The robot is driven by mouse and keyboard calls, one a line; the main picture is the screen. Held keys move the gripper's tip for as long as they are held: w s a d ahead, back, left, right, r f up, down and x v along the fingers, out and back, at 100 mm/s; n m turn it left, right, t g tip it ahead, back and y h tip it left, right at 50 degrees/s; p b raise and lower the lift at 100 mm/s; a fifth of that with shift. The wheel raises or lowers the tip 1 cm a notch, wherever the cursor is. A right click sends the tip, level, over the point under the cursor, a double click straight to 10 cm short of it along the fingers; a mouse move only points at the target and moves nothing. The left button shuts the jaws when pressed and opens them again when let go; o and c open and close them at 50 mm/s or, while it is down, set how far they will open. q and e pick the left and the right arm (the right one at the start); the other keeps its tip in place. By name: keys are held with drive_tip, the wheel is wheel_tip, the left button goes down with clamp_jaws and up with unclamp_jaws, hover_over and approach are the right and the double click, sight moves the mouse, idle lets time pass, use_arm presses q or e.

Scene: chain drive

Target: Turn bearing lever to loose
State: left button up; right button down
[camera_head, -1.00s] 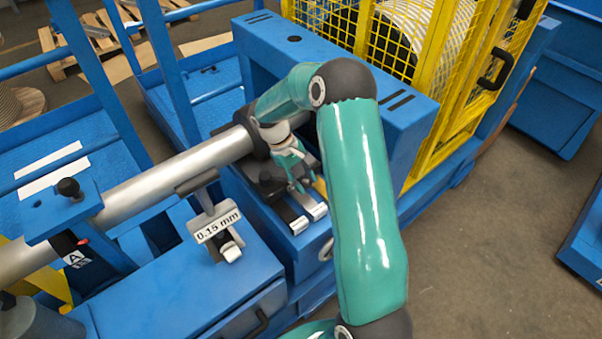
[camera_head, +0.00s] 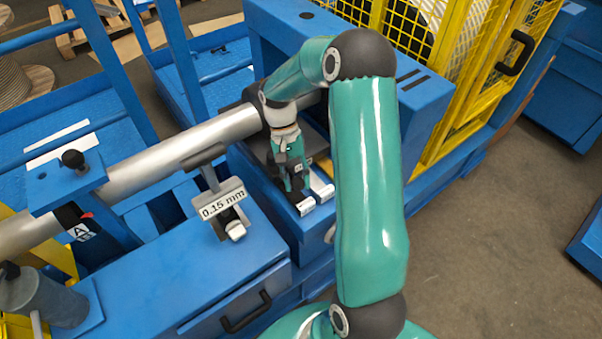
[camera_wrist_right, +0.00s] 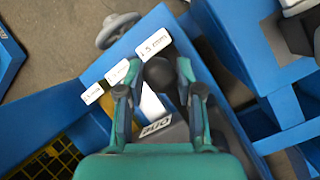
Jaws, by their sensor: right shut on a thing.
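My right gripper (camera_head: 294,190) reaches down over a dark block on the blue machine, beside the silver shaft. In the right wrist view its two fingers (camera_wrist_right: 160,95) stand on either side of a round black knob (camera_wrist_right: 159,73), and it is shut on this knob. The knob looks like the end of a lever; the lever's arm is mostly hidden by the gripper. A plate with dark lettering (camera_wrist_right: 155,128) lies beside it, too small to read surely. My left gripper is in neither view.
A "0.15 mm" sign (camera_head: 222,204) stands left of the gripper on the blue bench. White labels (camera_wrist_right: 153,41) lie ahead of the fingers, and a grey handwheel (camera_wrist_right: 117,30) is beyond. A yellow cage (camera_head: 480,75) stands behind. Another black knob (camera_head: 72,158) is at left.

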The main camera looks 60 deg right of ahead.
drive_tip(key=shift+s+a, duration=0.1)
drive_tip(key=shift+a, duration=0.1)
drive_tip(key=c, duration=0.7)
unclamp_jaws()
drive_tip(key=shift+c, duration=0.2)
drive_tip(key=shift+w+d+r, duration=0.15)
drive_tip(key=shift+w+r, duration=0.1)
drive_tip(key=shift+r, duration=0.1)
drive_tip(key=v, duration=1.1)
drive_tip(key=shift+s, duration=0.1)
